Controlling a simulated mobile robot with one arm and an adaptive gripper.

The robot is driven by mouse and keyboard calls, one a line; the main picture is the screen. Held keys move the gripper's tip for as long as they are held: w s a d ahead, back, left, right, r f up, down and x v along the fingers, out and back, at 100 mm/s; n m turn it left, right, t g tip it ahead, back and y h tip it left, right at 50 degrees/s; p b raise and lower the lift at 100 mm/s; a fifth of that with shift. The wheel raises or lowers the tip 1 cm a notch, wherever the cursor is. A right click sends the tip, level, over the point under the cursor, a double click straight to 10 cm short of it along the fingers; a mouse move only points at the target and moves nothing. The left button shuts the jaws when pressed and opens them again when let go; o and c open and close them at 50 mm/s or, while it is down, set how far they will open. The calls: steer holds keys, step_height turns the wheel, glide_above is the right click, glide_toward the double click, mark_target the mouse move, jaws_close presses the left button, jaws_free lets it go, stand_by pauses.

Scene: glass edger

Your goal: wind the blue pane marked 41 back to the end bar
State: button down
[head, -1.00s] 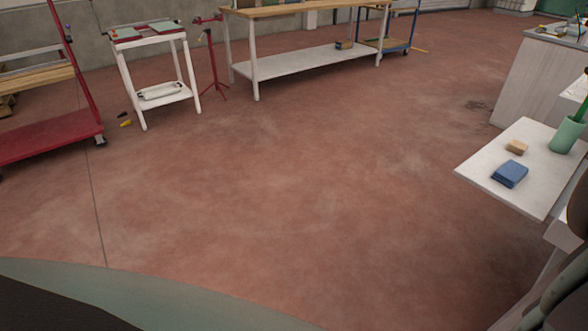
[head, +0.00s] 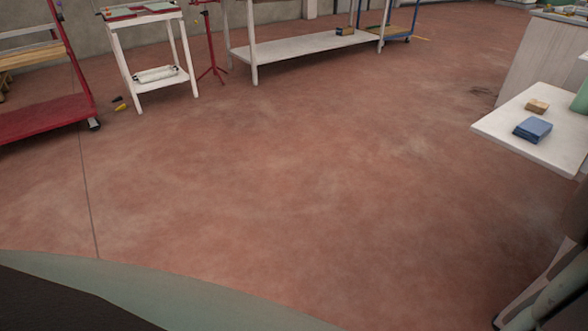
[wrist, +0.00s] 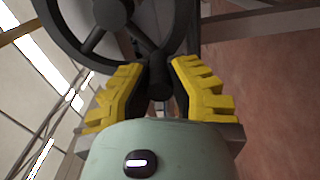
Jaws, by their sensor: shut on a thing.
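In the wrist view my gripper (wrist: 159,78), with yellow ridged fingers, is shut on the dark crank handle (wrist: 160,88) of a black spoked handwheel (wrist: 97,44). One finger lies on each side of the handle, and the wheel's rim and spokes rise beyond the fingertips, partly cut off by the top of the picture. The blue pane marked 41 and the end bar do not show in either view. My gripper is outside the head view.
A white side shelf (head: 500,125) at the right holds a blue block (head: 533,129) and a small tan block (head: 537,106). A red cart (head: 45,122), a white stand (head: 118,50) and a long white bench (head: 300,47) stand at the back.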

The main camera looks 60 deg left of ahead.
steer(key=shift+f+n+b, duration=0.45)
steer(key=shift+n+b, duration=0.25)
steer(key=shift+b, duration=0.1)
steer(key=shift+d, duration=0.2)
steer(key=shift+r, duration=0.1)
steer(key=c, duration=1)
jaws_free()
steer(key=shift+w+a, duration=0.1)
steer(key=shift+o, duration=0.8)
steer(key=s, duration=1.2)
steer(key=shift+d, duration=0.3)
steer(key=shift+s, duration=0.1)
